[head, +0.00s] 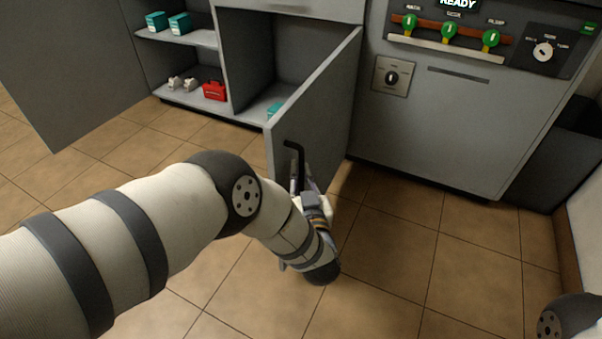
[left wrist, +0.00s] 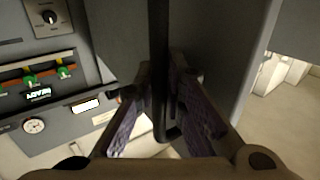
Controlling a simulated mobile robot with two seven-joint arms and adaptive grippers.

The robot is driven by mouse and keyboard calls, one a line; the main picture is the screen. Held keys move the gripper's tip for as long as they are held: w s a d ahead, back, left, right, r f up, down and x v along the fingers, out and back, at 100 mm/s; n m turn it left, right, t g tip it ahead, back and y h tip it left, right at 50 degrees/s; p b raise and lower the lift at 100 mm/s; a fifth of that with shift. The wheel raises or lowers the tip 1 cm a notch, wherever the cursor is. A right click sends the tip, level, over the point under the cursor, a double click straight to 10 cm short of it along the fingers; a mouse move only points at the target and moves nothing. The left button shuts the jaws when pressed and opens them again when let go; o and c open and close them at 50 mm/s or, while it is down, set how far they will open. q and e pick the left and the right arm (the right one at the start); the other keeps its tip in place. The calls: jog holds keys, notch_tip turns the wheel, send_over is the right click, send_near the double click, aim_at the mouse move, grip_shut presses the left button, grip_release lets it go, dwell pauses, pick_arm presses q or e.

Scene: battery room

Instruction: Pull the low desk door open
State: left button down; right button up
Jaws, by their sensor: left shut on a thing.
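The low desk door (head: 325,103) is grey and stands swung well out from the cabinet, so the compartment behind it shows. Its black bar handle (head: 292,147) is near the free edge. My left gripper (head: 298,182) is at the lower part of the handle, with its fingers on either side of it. In the left wrist view the handle (left wrist: 159,60) runs down between the two fingers (left wrist: 165,115), and the gripper is shut on it. The door's face (left wrist: 215,60) is close behind the handle there. Part of my right arm shows at the lower right, its gripper out of view.
Another large grey door (head: 70,60) stands open at the left. Shelves hold teal boxes (head: 180,24) and a red case (head: 214,91). The tiled floor (head: 390,260) in front is clear.

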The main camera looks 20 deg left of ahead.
pick_arm(q)
jog(key=c, duration=1.7)
grip_release()
jog(key=shift+o, duration=0.2)
jog(key=v, duration=1.2)
jog(key=shift+d, duration=0.1)
